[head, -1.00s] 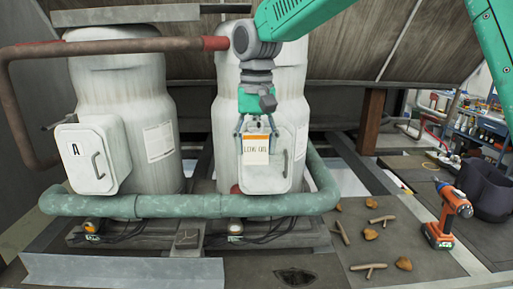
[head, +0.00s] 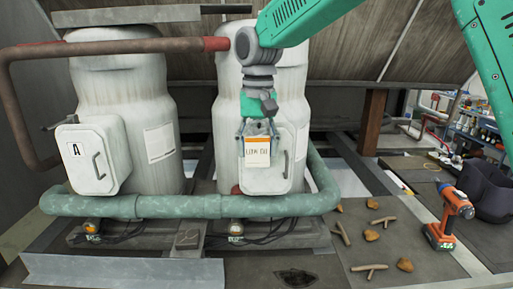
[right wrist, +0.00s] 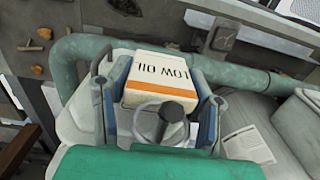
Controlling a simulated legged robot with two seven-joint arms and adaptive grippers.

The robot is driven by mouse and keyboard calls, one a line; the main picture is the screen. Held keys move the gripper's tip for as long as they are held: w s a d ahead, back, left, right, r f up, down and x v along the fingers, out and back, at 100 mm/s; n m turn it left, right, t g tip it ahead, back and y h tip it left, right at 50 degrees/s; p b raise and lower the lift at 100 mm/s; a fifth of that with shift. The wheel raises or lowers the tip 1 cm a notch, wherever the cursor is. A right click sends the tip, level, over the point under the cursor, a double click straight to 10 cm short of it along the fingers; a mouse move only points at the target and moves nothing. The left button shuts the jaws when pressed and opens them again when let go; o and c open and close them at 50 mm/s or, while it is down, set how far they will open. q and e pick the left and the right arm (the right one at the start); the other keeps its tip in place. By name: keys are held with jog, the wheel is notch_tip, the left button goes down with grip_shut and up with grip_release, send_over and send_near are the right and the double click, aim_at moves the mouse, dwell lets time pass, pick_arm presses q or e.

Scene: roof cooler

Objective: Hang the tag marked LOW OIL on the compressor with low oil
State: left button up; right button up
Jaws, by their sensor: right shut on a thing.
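Two white tank-shaped compressors stand side by side in the head view, the left compressor (head: 120,130) and the right compressor (head: 230,135). The left one's box door carries the letter A (head: 77,150); the right one's box door (head: 285,165) is partly hidden by my gripper and the tag. My right gripper (head: 258,133) is shut on the white LOW OIL tag (head: 258,158) with an orange band, held in front of that door. The tag also shows between the fingers in the right wrist view (right wrist: 165,75). Whether it touches the door I cannot tell. My left gripper is out of view.
A green pipe (head: 180,206) runs low across both compressors; a brown-red pipe (head: 120,47) crosses above. Small sight glasses sit below, left (head: 91,227) and right (head: 236,228), their levels too small to read.

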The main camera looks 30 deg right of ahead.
jog(key=o, duration=1.2)
jog(key=shift+o, duration=0.2)
jog(key=shift+d, duration=0.1)
jog(key=shift+d, duration=0.1)
jog(key=shift+r, duration=0.35)
notch_tip(320, 180, up, 10)
jog(key=shift+w+r, duration=0.1)
jog(key=shift+r, duration=0.45)
